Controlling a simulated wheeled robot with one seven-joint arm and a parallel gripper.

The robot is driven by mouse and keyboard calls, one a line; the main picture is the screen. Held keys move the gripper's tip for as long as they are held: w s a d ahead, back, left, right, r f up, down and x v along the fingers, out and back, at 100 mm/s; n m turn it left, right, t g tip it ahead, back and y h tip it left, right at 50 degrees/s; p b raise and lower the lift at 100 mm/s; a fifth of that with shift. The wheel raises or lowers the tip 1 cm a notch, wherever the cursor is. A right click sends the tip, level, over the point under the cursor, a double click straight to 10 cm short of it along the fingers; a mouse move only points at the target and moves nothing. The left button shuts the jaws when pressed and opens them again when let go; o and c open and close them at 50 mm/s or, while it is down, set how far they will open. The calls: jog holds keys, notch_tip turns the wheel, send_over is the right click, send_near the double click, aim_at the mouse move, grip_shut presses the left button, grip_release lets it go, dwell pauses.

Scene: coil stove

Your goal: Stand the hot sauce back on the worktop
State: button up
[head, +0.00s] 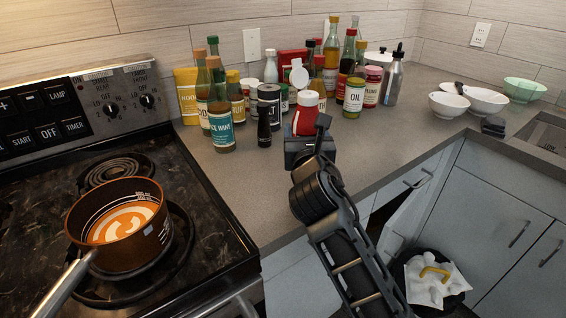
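The red bottle looks upright. My gripper's dark body hides its base, so I cannot see whether it touches the worktop. The fingertips are mostly hidden, and I cannot tell whether they hold the bottle.
A pot (117,222) sits on the stove (212,216) at left. Bowls (448,104) stand at right. The worktop's front right is clear.

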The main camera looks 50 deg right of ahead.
jog(key=shift+w+a+f+b, duration=0.25)
jog(key=shift+w+a+f, duration=0.35)
jog(key=shift+f, duration=0.55)
jog(key=shift+w+a+f+b, duration=0.3)
jog(key=shift+w+f, duration=0.45)
jog(key=shift+f, duration=0.35)
jog(key=shift+w+a+f+b, duration=0.2)
jog(key=shift+w+a+f, duration=0.4)
jog(key=shift+f, duration=0.55)
jog(key=shift+w+d+f, duration=0.1)
jog(key=shift+f, duration=0.05)
jog(key=o, duration=1.1)
jog(key=shift+o, duration=0.2)
jog(key=shift+r, duration=0.2)
jog(key=b+v, duration=0.1)
jog(key=v, duration=1.1)
jog(key=shift+f, duration=0.1)
